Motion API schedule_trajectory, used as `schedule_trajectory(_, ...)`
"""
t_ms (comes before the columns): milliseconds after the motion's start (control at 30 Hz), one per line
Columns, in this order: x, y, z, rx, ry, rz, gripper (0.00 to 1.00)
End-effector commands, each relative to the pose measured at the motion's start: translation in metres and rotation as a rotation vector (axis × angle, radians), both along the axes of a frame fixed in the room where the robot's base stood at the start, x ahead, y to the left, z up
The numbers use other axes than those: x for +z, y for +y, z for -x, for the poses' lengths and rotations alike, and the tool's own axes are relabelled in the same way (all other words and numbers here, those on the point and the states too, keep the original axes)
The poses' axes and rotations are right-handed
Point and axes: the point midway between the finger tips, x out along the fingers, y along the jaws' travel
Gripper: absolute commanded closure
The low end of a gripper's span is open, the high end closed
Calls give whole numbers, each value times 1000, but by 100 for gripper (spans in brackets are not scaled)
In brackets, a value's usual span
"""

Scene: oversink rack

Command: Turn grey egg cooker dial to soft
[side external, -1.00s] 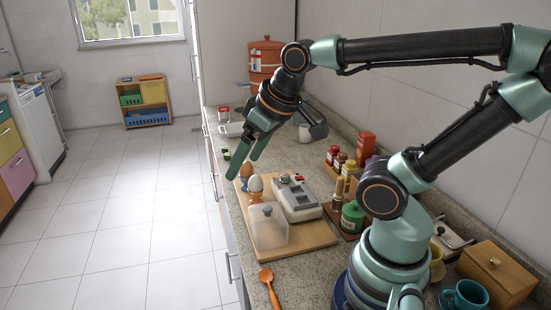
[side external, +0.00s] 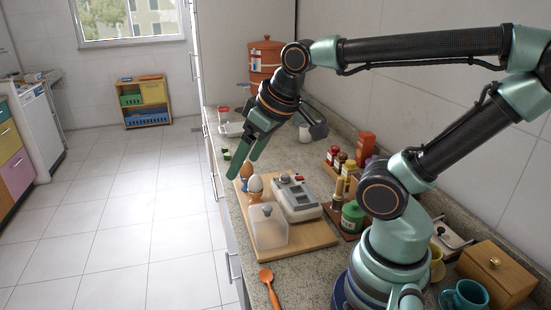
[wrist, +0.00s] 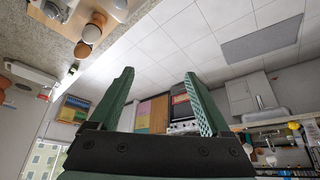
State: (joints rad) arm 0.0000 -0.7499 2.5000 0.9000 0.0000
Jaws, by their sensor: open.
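The grey egg cooker (side external: 297,199) sits on a wooden board (side external: 312,239) on the counter, with a small red part and a dark knob on top. The dial's setting is too small to read. A clear lid with a dark knob (side external: 270,230) stands on the board in front of it. A white egg in a cup (side external: 256,186) and a brown egg (side external: 246,171) stand to its left. My gripper (side external: 246,166) is open and empty, above the counter's left edge near the eggs, apart from the cooker. In the wrist view my open gripper (wrist: 160,88) points toward the floor and far cabinets.
Spice jars (side external: 342,160) and a green jar (side external: 352,217) stand right of the board by the wall. A wooden box (side external: 492,270) and a teal mug (side external: 464,296) are at the lower right. The open floor lies left.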

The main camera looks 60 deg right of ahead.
Motion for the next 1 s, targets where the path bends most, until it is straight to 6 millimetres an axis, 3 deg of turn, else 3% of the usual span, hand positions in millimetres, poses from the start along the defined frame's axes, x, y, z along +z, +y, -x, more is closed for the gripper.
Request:
schedule_trajectory(167, 2, -10, -6, -70, 26, -18, 36)
schedule_trajectory(267, 3, -29, -16, -196, 71, -52, 36)
schedule_trajectory(600, -10, -135, -52, -804, 246, -210, 36)
schedule_trajectory(800, -35, -204, -57, -1156, 333, -296, 36)
schedule_trajectory(1000, -57, -249, -50, -1387, 385, -349, 36)
